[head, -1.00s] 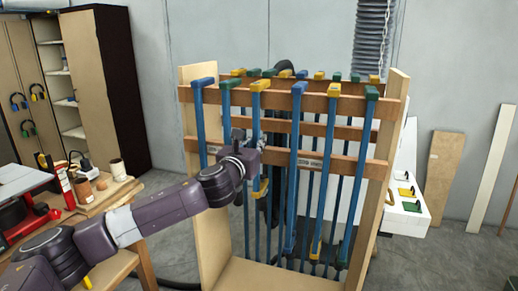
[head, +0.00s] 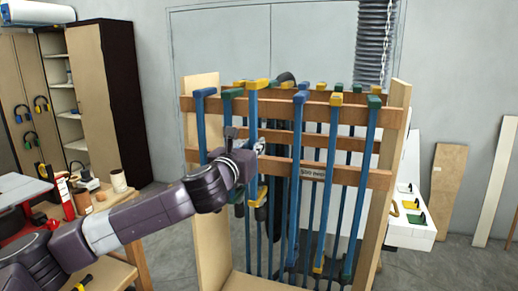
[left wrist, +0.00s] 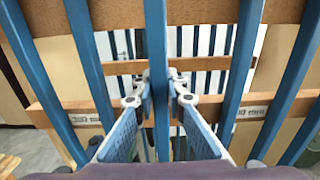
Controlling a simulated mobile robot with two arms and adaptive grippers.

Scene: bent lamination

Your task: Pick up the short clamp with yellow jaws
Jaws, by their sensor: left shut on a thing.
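The short clamp with yellow jaws (head: 253,106) has a blue bar, a yellow top jaw and a yellow lower jaw partway down. It hangs upright at the front of the wooden rack (head: 228,104), its top a little above the neighbouring clamps. My left gripper (head: 259,146) is shut on its blue bar, below the rack's top rail. In the left wrist view the fingers (left wrist: 158,96) sit either side of the bar (left wrist: 156,55). The fingertips are partly hidden in the head view. My right gripper is not in view.
Other blue clamps stand close on both sides, one with a green jaw (head: 230,94) at left and a longer one (head: 297,130) at right. A workbench (head: 125,245) stands at left.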

